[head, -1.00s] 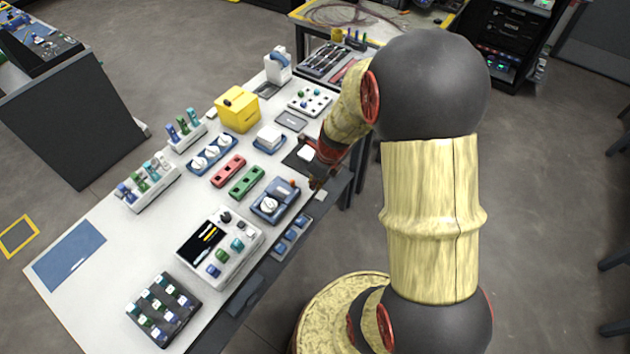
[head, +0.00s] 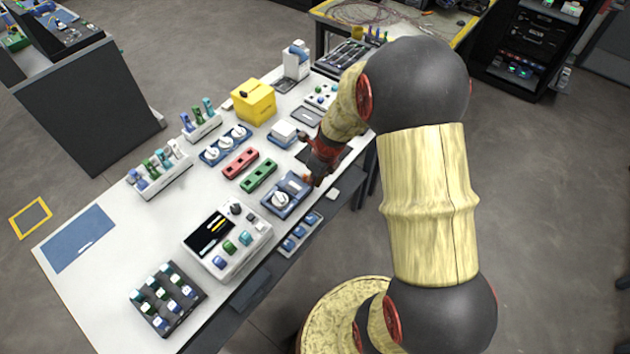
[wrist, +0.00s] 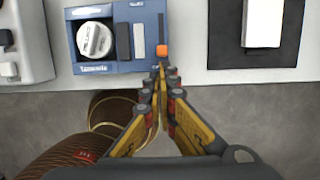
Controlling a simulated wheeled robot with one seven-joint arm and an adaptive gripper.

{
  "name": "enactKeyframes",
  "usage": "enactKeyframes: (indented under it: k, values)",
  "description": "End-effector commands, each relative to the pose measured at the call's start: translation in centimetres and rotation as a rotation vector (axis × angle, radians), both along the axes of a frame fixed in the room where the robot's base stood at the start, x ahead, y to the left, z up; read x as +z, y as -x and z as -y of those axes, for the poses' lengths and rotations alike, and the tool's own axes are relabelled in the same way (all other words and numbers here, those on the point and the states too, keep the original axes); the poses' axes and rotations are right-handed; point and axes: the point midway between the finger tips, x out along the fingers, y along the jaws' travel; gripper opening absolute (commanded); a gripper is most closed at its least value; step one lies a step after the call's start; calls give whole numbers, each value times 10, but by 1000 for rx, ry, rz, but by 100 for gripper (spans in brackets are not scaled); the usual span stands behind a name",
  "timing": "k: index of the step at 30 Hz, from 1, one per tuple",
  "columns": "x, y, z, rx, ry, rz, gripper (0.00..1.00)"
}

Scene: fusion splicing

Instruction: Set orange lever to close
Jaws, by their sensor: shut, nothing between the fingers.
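The orange lever (wrist: 162,50) shows in the wrist view as a small orange block at the right edge of a blue device (wrist: 110,66) with a white round knob (wrist: 95,39). In the head view the blue device (head: 270,205) sits near the table's front edge; the lever there is hard to make out beside my gripper. My gripper (wrist: 160,72) is shut and empty, its fingertips close together just below the lever in the wrist view. I cannot tell whether they touch it. In the head view my gripper (head: 312,180) is at the device's right end.
A black mat (wrist: 285,58) with a white block (wrist: 264,22) lies to the right of the device. A grey-white panel (wrist: 35,40) stands to its left. Green (head: 258,175) and red (head: 240,163) strips lie behind the device on the white table. The floor is open in front.

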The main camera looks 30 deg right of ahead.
Motion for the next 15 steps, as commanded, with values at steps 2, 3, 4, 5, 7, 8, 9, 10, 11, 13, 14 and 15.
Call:
enactKeyframes:
  k: [2,3,4,5,7,8,9,10,11,13,14,15]
  values:
    - [1,-2,-1,1,0,0,0]
    - [2,-5,-2,1,0,-1,0]
    - [2,-8,-3,2,0,-1,0]
    - [3,-12,-4,2,-1,-1,0]
    - [3,-20,-7,3,-2,-3,0]
    - [4,-24,-9,2,-1,-2,0]
    - [4,-29,-10,2,-1,-1,0]
    - [4,-33,-12,2,0,-1,0]
    - [4,-36,-13,2,0,0,0]
    - [3,-42,-15,2,0,0,0]
    - [3,-44,-16,1,0,0,0]
    - [2,-45,-16,1,0,0,0]
